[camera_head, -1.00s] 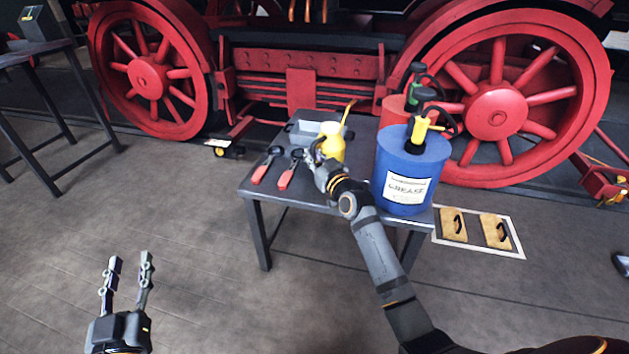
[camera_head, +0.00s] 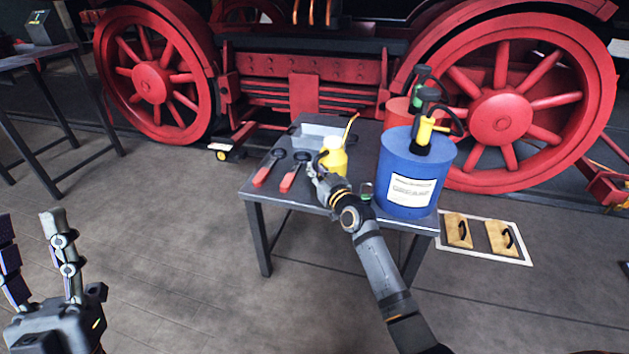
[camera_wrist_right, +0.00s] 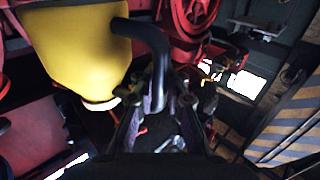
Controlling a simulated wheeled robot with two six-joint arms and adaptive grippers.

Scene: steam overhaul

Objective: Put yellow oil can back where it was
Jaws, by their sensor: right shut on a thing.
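The yellow oil can (camera_head: 335,163) is upright at the steel table (camera_head: 352,132), with its thin spout up to the right. In the right wrist view the yellow can (camera_wrist_right: 75,50) is large at the upper left, its black handle (camera_wrist_right: 157,62) reaching down between my fingers. My right gripper (camera_head: 317,170) is shut on this handle, beside the can. I cannot tell if the can's base touches the table. My left gripper (camera_head: 28,222) is open and empty at the lower left, well away from the table.
Two red-handled tools (camera_head: 267,168) lie left of the can. A grey tray (camera_head: 312,131) is behind it. A blue grease drum (camera_head: 416,170) stands close on the right, with a red drum (camera_head: 396,112) behind. Locomotive wheels (camera_head: 500,118) are beyond the table.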

